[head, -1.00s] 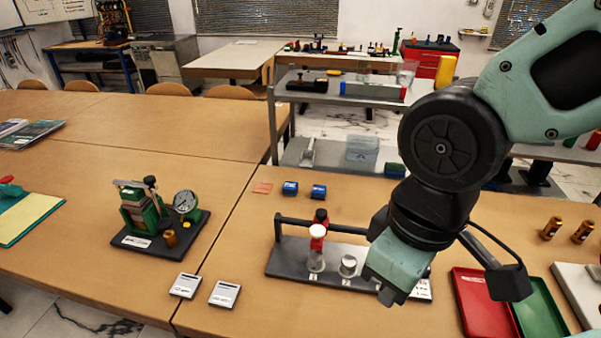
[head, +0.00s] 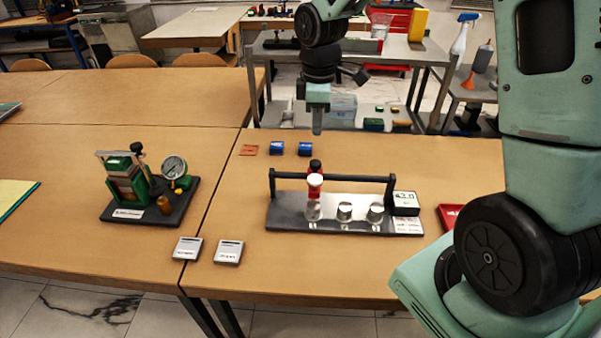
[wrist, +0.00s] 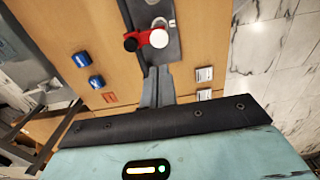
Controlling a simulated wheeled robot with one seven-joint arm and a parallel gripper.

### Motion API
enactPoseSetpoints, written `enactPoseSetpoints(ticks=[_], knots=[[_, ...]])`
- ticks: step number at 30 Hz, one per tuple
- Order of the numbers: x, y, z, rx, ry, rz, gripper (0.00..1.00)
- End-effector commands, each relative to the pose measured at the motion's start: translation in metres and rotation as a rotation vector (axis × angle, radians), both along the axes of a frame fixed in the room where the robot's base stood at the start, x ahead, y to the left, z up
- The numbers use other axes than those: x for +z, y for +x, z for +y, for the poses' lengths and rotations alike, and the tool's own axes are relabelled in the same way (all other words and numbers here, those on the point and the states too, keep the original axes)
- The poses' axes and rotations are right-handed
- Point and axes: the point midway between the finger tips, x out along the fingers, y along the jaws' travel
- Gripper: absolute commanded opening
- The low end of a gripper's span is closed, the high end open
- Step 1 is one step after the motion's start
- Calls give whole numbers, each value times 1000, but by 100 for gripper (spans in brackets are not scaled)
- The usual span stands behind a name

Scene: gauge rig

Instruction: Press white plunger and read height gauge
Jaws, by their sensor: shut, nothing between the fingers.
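The white plunger (head: 315,181) is a round white cap on the red gauge head (head: 314,192), which hangs on a black rail (head: 360,177) over a grey base plate. A black knob (head: 315,165) is behind it. A white display (head: 405,199) at the rail's right end shows small dark digits, too small to read surely. My gripper (head: 317,131) is shut and empty, raised beyond the rail in the head view. In the wrist view, the shut fingertips (wrist: 158,72) point toward the white plunger (wrist: 159,38), with a visible gap between them.
Metal cylinders (head: 344,211) stand on the plate. A green dial rig (head: 128,183) stands left, with two grey cards (head: 228,251) in front. Blue blocks (head: 305,148) and an orange-red tile (head: 249,150) lie behind. A red tray (head: 449,215) is at right.

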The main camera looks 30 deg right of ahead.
Motion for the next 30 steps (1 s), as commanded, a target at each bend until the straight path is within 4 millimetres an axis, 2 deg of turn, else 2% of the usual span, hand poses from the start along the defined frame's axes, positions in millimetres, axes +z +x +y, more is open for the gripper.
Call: enactPoseSetpoints(ticks=[9, 14, 27, 30], knots=[[-1, 0, 1, 0, 1, 1, 0], [-15, -1, 1, 2, 1, 4, 0], [-102, -1, 2, 2, 1, 5, 0], [-117, -1, 1, 1, 0, 5, 0]])
